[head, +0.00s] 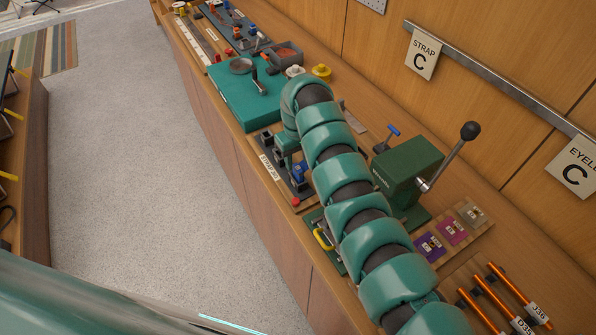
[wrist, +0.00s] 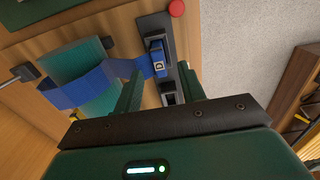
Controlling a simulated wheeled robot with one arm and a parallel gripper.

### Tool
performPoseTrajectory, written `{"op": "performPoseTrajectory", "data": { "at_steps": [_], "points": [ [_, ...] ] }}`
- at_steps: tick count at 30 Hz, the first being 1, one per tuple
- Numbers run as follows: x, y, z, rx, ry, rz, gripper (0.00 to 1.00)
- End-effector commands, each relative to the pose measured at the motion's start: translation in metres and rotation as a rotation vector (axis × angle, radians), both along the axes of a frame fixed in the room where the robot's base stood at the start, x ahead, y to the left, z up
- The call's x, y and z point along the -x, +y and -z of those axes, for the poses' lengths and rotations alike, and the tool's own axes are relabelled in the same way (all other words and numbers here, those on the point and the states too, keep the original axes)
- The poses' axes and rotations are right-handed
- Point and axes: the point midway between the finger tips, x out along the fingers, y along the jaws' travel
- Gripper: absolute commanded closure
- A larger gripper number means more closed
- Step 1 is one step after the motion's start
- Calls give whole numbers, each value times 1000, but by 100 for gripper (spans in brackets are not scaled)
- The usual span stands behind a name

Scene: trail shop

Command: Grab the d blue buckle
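The blue buckle marked D (wrist: 159,64) sits in a dark slotted holder (wrist: 157,22) on the wooden counter. In the head view the blue buckle (head: 299,173) is at the near end of the holder row, below my arm. My gripper (wrist: 160,75) is open in the wrist view, with its two green fingers apart and the buckle ahead between their tips. No firm contact with the buckle shows. A blue strap (wrist: 112,67) runs from beside the buckle across a teal block. In the head view my gripper (head: 288,160) is over the holder, partly hidden by my arm.
A red button (head: 296,201) is beside the holder. A green lever press (head: 408,170) stands right of my arm. The grey floor (head: 150,150) left of the counter is clear.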

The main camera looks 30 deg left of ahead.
Motion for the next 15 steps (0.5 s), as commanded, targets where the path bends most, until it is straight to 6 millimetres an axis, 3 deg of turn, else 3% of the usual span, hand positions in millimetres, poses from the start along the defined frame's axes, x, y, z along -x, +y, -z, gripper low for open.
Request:
{"op": "performPoseTrajectory", "data": {
  "at_steps": [15],
  "points": [
    [0, -1, 43, 2, 0, -1, 60]
  ]
}}
